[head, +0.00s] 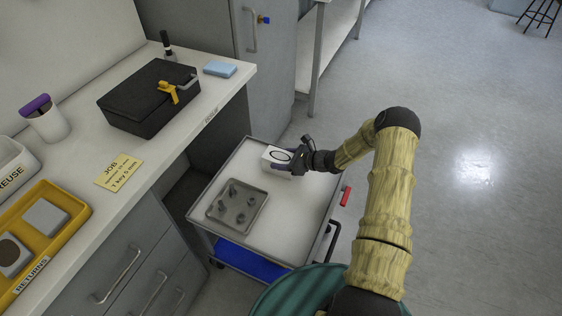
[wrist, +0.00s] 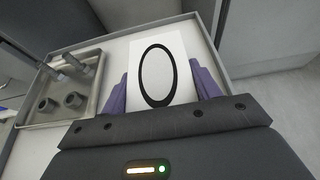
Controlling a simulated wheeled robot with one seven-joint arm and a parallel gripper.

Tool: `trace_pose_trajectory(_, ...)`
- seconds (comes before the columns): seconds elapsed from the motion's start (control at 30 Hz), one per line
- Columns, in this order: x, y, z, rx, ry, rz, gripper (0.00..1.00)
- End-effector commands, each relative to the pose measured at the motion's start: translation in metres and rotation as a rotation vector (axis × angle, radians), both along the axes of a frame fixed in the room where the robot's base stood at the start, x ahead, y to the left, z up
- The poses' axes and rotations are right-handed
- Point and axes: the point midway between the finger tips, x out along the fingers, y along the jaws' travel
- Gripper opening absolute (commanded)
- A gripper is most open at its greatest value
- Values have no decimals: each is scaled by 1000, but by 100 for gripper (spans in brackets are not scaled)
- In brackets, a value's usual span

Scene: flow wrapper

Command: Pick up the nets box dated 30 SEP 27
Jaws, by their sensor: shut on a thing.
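A white box with a black oval ring on its face (head: 275,156) stands on the cart top near its far end. In the wrist view the box (wrist: 174,54) sits between the two purple fingers. My gripper (head: 283,166) is shut on this box, with one finger on each side of it. No date or wording can be read on the box in either view, so I cannot tell whether it is the nets box dated 30 SEP 27. The box appears to be on or very near the cart surface.
A grey tray with several small metal parts (head: 222,216) lies on the cart (head: 282,240) beside the box. The cart has a raised rim. The counter at left holds a black case (head: 135,114), a yellow JOB card (head: 119,171) and a yellow returns tray (head: 72,200).

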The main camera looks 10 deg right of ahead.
Motion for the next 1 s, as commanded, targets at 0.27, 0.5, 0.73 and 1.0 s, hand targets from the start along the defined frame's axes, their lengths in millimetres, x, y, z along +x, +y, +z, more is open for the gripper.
trace_pose_trajectory(0.27, 0, 0, 26, 0, -2, 1, 37)
trace_pose_trajectory(0.5, 0, -1, 74, 0, -2, -1, 37)
trace_pose_trajectory(0.73, 0, 0, 99, 2, 0, 1, 37)
trace_pose_trajectory(1.0, 0, 0, 100, 1, 1, 1, 37)
